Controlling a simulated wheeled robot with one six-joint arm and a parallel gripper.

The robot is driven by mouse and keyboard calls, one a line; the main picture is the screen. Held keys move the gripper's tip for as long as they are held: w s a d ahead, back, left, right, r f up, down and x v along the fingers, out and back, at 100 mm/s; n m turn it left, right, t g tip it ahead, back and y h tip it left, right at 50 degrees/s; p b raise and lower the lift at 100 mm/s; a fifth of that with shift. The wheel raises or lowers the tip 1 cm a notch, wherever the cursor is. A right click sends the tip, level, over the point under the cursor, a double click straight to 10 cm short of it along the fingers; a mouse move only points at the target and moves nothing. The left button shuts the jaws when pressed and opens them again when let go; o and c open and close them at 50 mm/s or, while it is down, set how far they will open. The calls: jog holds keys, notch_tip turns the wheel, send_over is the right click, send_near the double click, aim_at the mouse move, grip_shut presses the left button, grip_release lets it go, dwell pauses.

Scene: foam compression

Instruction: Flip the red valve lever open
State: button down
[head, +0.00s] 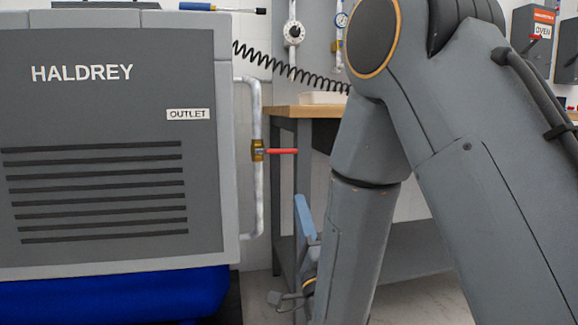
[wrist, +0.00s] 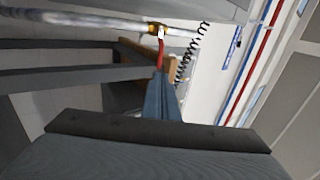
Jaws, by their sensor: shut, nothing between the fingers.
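The red valve lever (head: 282,151) sticks out horizontally to the right from the brass valve (head: 257,150), across the upright grey pipe beside the HALDREY machine. In the wrist view the red lever (wrist: 161,52) runs from the brass valve (wrist: 157,29) down to my fingertips, which overlap its end in the picture; contact cannot be told. My gripper (head: 299,200) has blue fingers pointing up, below and slightly right of the lever's free end in the head view, with a visible gap. In the wrist view my gripper (wrist: 159,76) is shut, with nothing between the fingers.
The grey HALDREY machine (head: 110,235) stands close left of the pipe (head: 256,195). A wood-topped bench (head: 284,112) stands behind my gripper. A black coiled cord (head: 290,70) hangs above it. My own arm covers much of the right side.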

jog(key=shift+w+r+p, duration=0.1)
jog(key=shift+r+p, duration=0.05)
jog(key=shift+p, duration=0.15)
send_near(285, 153)
jog(key=x, duration=0.6)
jog(key=shift+w+d, duration=0.15)
jog(key=shift+w, duration=0.15)
jog(key=shift+r, duration=0.1)
dwell(0.4)
